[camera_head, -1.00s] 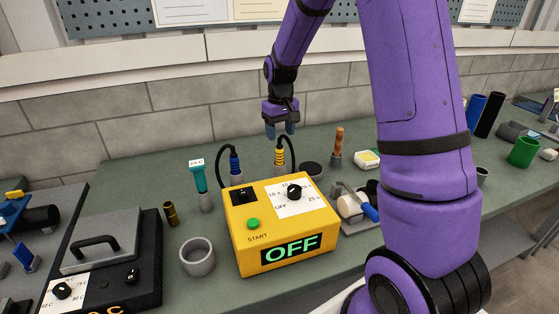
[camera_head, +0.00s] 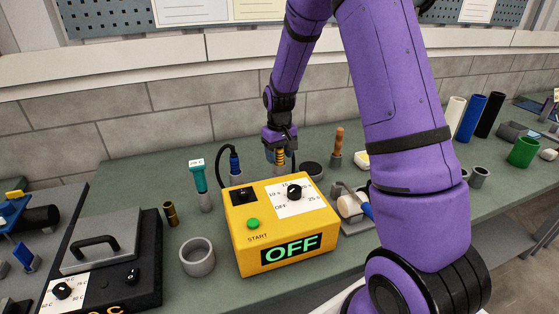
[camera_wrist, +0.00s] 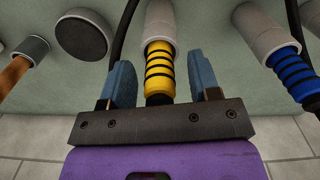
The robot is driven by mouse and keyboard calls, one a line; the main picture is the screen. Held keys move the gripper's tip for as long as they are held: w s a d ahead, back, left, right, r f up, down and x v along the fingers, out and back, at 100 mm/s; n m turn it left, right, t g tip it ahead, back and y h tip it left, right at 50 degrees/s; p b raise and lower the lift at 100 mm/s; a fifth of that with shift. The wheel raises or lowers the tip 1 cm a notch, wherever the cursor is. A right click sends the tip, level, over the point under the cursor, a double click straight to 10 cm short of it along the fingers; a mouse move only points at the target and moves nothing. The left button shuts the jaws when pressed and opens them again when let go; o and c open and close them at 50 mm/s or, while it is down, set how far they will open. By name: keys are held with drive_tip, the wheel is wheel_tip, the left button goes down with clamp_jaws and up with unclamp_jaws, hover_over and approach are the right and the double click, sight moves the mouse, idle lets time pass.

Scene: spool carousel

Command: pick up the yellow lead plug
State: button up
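The yellow lead plug (camera_wrist: 159,70), ringed with black bands, stands in a grey holder (camera_wrist: 160,22) behind the yellow box. In the head view the yellow plug (camera_head: 280,158) shows just below my gripper. My gripper (camera_wrist: 165,75) is open, with one blue finger on each side of the plug. Gaps show between the plug and both fingers in the wrist view. In the head view my gripper (camera_head: 280,152) is low over the plug and hides its top.
The blue lead plug (camera_wrist: 294,72) stands in its own holder close beside. A dark round piece (camera_wrist: 83,34) and a brown-handled tool (camera_wrist: 14,73) are on the other side. The yellow box (camera_head: 282,228), its display reading OFF, stands in front. A black cable runs beside the yellow plug.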

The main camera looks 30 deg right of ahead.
drive_tip(key=c, duration=0.9)
drive_tip(key=shift+c, duration=0.2)
drive_tip(key=shift+r, duration=0.15)
